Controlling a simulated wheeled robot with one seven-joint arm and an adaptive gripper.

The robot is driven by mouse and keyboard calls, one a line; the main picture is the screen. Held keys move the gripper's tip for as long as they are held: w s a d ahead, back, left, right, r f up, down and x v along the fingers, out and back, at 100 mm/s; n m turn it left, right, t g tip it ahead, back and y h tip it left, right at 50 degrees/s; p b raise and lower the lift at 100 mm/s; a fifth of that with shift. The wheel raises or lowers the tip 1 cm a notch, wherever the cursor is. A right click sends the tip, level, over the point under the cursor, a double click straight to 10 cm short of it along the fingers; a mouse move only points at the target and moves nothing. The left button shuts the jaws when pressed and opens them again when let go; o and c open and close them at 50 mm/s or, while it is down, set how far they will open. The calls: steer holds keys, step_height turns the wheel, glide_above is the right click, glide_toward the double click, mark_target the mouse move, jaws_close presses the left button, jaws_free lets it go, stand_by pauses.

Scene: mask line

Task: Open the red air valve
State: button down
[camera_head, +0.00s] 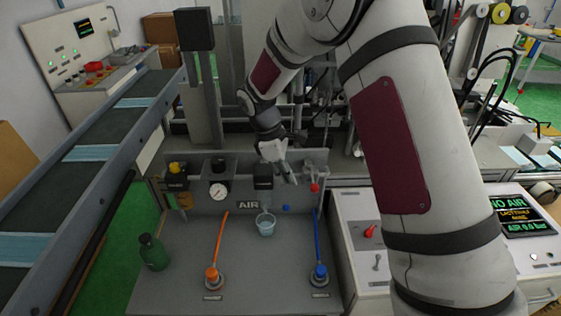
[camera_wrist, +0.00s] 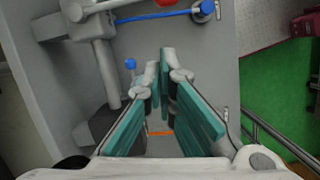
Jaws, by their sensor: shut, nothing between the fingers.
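The red air valve (camera_head: 315,188) is a small red handle on a grey fitting at the right end of the grey AIR panel. In the wrist view a red piece (camera_wrist: 166,3), likely its handle, shows at the top edge, partly cut off, by the blue hose (camera_wrist: 150,15). My gripper (camera_head: 288,178) is in front of the panel, a little left of the red valve and apart from it. In the wrist view my gripper (camera_wrist: 160,65) has its teal-padded fingers together, with nothing held.
A gauge (camera_head: 219,191), yellow knob (camera_head: 177,168) and small blue knob (camera_head: 286,208) are on the panel. Below are an orange hose (camera_head: 219,240), a light-blue cup (camera_head: 265,224) and a green bottle (camera_head: 153,252). A white control box (camera_head: 360,265) with a red switch stands right. A screen (camera_head: 515,214) reads NO AIR.

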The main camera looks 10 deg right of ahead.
mark_target(313, 180)
steer(key=shift+s+d+f+p, duration=0.1)
steer(key=shift+s+d+p, duration=0.15)
steer(key=shift+d, duration=0.5)
steer(key=shift+s+d+f+p, duration=0.15)
steer(key=shift+s+d, duration=0.2)
steer(key=shift+d, duration=0.4)
steer(key=shift+r, duration=0.1)
